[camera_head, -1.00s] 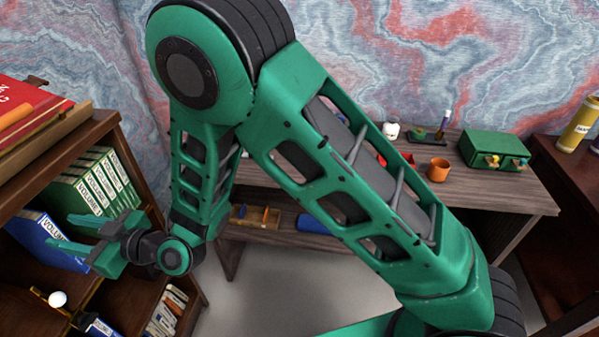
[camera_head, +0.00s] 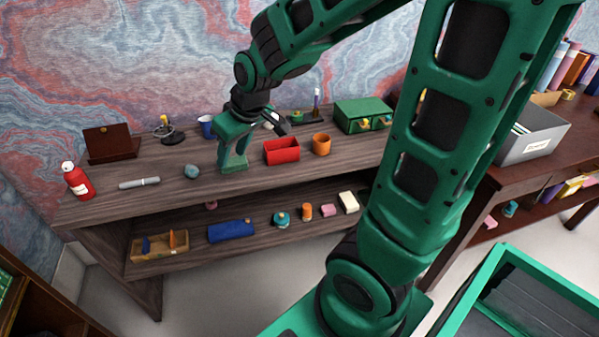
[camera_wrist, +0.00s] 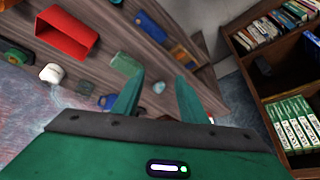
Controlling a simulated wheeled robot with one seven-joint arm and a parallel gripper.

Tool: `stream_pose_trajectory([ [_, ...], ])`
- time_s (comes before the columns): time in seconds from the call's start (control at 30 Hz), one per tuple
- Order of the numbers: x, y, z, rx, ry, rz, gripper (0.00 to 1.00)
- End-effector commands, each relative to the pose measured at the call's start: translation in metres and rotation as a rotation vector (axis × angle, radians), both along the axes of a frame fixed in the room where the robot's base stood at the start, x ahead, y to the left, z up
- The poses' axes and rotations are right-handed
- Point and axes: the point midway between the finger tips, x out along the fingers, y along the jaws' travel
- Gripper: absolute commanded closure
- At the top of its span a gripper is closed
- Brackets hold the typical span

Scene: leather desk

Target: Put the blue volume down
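My gripper (camera_head: 233,160) points down over the dark wooden desk, left of the red open box. In the wrist view its two green fingers (camera_wrist: 158,90) are spread apart, with no book between them. A pale green block (camera_wrist: 125,64) shows just beyond the fingers, seemingly on the desk. I cannot make out a blue volume for certain in any current view. Green volumes (camera_wrist: 295,124) stand in the bookcase at the right of the wrist view.
The desk (camera_head: 145,201) holds a red bottle (camera_head: 78,181), a grey marker (camera_head: 139,183), a round stone (camera_head: 191,172), the red box (camera_head: 281,151), an orange cup (camera_head: 321,144) and a green drawer box (camera_head: 362,116). A blue roll (camera_head: 231,231) lies on the lower shelf.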

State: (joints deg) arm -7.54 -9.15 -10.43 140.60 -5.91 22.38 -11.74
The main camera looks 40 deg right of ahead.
Motion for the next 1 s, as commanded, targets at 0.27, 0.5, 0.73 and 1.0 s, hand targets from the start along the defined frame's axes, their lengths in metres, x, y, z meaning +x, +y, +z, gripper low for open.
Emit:
stream_pose_trajectory([
  [0.27, -0.168, -0.118, 0.013, 0.025, 0.318, -0.524, 0.61],
  [0.5, -0.244, -0.127, 0.017, 0.076, 0.459, -0.739, 0.61],
  [0.73, -0.25, -0.126, 0.017, 0.079, 0.472, -0.755, 0.61],
  [1.0, -0.25, -0.126, 0.017, 0.08, 0.471, -0.752, 0.61],
])
